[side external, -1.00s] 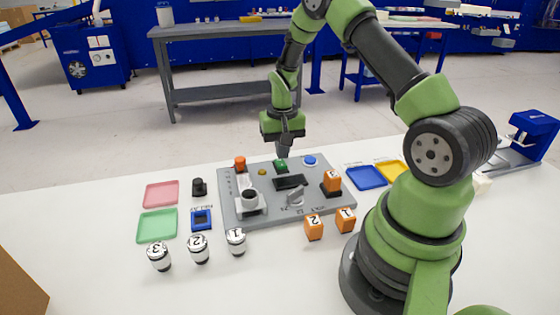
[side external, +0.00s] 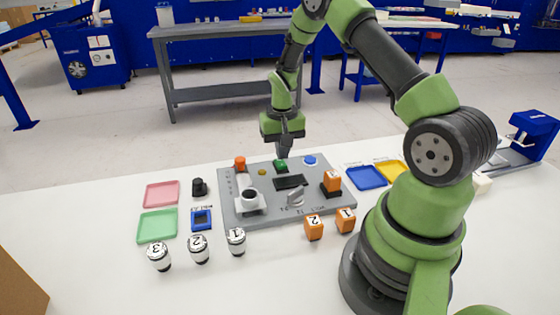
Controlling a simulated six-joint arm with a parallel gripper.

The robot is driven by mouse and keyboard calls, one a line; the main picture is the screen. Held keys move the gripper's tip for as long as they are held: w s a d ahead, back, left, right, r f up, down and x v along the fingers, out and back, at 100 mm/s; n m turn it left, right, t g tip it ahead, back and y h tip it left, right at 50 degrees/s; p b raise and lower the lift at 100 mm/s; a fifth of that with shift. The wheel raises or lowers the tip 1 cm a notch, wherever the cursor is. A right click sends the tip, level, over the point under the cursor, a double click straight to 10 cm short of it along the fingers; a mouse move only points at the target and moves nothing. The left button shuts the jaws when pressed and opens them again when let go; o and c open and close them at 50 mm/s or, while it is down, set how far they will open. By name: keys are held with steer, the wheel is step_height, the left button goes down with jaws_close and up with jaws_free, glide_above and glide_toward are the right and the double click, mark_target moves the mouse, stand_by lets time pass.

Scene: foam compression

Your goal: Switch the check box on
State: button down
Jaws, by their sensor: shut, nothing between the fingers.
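The check box appears to be the grey panel (side external: 240,212) lying on the white table. On its top are a green button (side external: 280,165), a blue button (side external: 310,160), an orange-red button (side external: 240,162), a small yellow spot (side external: 262,172), a dark display (side external: 290,182) and a grey knob (side external: 295,197). My gripper (side external: 283,154) points down with its fingers shut and empty, at the far edge of the panel, right by the green button. I cannot tell whether the tips touch the button.
A white cup-like fixture (side external: 250,200) and an orange block (side external: 332,180) stand on the panel. Two orange blocks (side external: 314,227) and several numbered canisters (side external: 236,240) stand in front. Pink (side external: 161,194), green (side external: 157,225) and blue (side external: 366,177) trays lie at the sides.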

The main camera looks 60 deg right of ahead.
steer(key=shift+f, duration=1.2)
stand_by(0.4)
steer(key=shift+r, duration=3.55)
steer(key=shift+r, duration=0.1)
step_height(320, 180, up, 10)
steer(key=n+t, duration=0.1)
steer(key=t, duration=0.1)
glide_above(282, 165)
steer(key=a, duration=0.6)
steer(key=s+a+r+n+t+y, duration=0.1)
steer(key=s+a+r+n+t, duration=0.1)
steer(key=s+a+r, duration=0.3)
steer(key=s+a+r+n+t+y, duration=0.1)
steer(key=s+a+r+n+t, duration=0.1)
steer(key=s+a+r, duration=0.3)
steer(key=s+a+t, duration=0.1)
steer(key=s+a, duration=0.2)
steer(key=s, duration=0.3)
steer(key=shift+r, duration=0.3)
